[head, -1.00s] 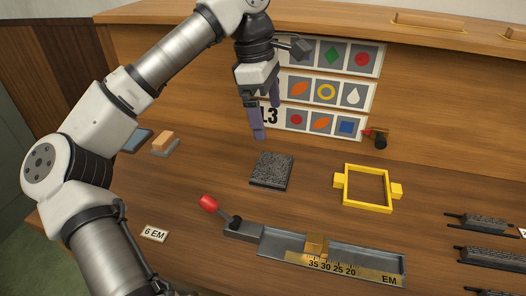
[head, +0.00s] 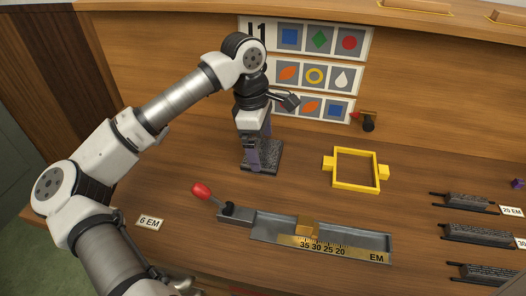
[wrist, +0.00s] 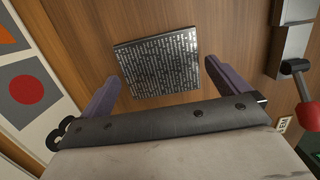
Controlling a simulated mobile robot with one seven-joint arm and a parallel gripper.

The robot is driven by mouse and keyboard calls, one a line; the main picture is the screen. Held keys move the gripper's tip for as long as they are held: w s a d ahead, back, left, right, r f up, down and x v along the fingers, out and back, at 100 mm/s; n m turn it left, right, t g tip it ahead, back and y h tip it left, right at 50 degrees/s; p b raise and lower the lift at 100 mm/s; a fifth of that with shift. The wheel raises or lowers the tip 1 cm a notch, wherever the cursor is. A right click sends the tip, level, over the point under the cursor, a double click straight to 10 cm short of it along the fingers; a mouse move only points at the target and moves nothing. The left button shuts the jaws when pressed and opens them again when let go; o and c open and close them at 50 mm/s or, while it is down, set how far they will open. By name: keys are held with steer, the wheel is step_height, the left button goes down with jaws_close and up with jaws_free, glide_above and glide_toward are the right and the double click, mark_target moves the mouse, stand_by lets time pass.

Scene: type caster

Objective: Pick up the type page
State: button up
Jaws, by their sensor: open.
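The type page is a dark grey square block covered in rows of small raised type. It lies flat on the wooden bench in the head view (head: 268,160), partly hidden behind my gripper. In the wrist view the type page (wrist: 158,62) shows whole, slightly tilted, in the gap ahead of my fingers. My gripper (wrist: 165,85) is open, with one purple finger toward each side of the page and nothing between them. In the head view my gripper (head: 252,165) points down at the page. I cannot tell whether the fingers touch it.
A yellow frame (head: 334,170) lies to the right of the page. A metal composing stick (head: 270,226) with a red-knobbed lever (head: 201,191) lies in front. Type trays (head: 480,235) stand at right. Picture cards (head: 305,40) are on the back panel. Bare bench lies between them.

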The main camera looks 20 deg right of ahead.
steer(key=shift+d+f, duration=0.1)
steer(key=shift+f, duration=0.8)
steer(key=shift+f+b, duration=0.2)
steer(key=shift+b, duration=0.3)
steer(key=c, duration=1.6)
